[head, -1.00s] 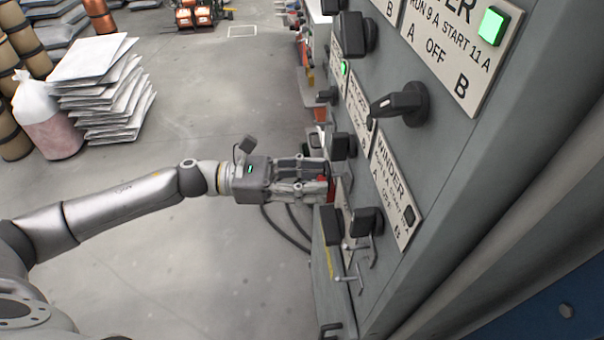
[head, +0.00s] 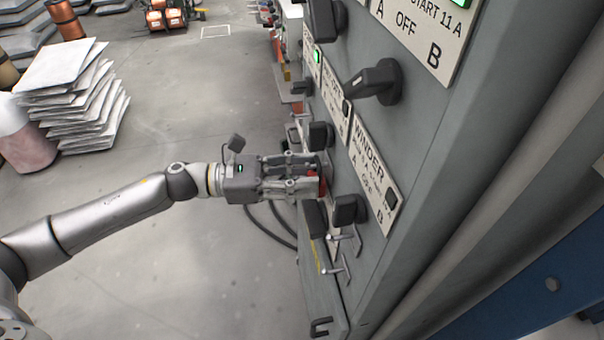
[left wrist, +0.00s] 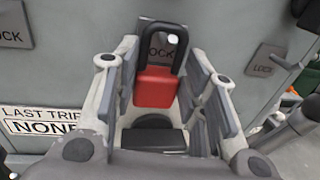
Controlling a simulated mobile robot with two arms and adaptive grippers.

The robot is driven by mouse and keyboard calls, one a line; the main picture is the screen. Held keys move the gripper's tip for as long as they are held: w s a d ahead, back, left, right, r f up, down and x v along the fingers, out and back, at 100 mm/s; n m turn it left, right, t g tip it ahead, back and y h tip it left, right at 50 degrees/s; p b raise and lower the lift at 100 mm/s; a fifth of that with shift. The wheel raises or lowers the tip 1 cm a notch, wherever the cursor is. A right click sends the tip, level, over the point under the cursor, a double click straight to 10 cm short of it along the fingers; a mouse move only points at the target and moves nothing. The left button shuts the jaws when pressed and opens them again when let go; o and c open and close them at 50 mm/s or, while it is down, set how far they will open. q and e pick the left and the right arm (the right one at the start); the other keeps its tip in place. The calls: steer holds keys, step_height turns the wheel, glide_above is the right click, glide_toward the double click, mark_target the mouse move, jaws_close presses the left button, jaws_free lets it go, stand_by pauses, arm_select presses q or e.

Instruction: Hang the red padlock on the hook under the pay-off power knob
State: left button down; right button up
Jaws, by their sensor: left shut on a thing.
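My left gripper (head: 316,182) is shut on the red padlock (left wrist: 157,88), beside the grey cabinet front. In the left wrist view the padlock sits between the fingers, its black shackle (left wrist: 163,42) upward in front of a LOCK plate (left wrist: 162,50). In the head view only a bit of red (head: 322,184) shows at the fingertips. Black knobs (head: 320,136) stand out from the panel around the gripper. Metal hooks (head: 336,269) show lower down. The hook near the padlock is hidden, and I cannot read which plate says pay-off. My right gripper is not in view.
The cabinet panel (head: 440,110) carries a WINDER plate (head: 371,165) and several protruding knobs, including a large one (head: 377,82) above. Dark cables (head: 268,232) hang beyond the gripper. The floor left of the cabinet is open, with stacked sacks (head: 70,90) farther off.

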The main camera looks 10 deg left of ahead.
arm_select(q)
steer(key=c, duration=0.8)
jaws_free()
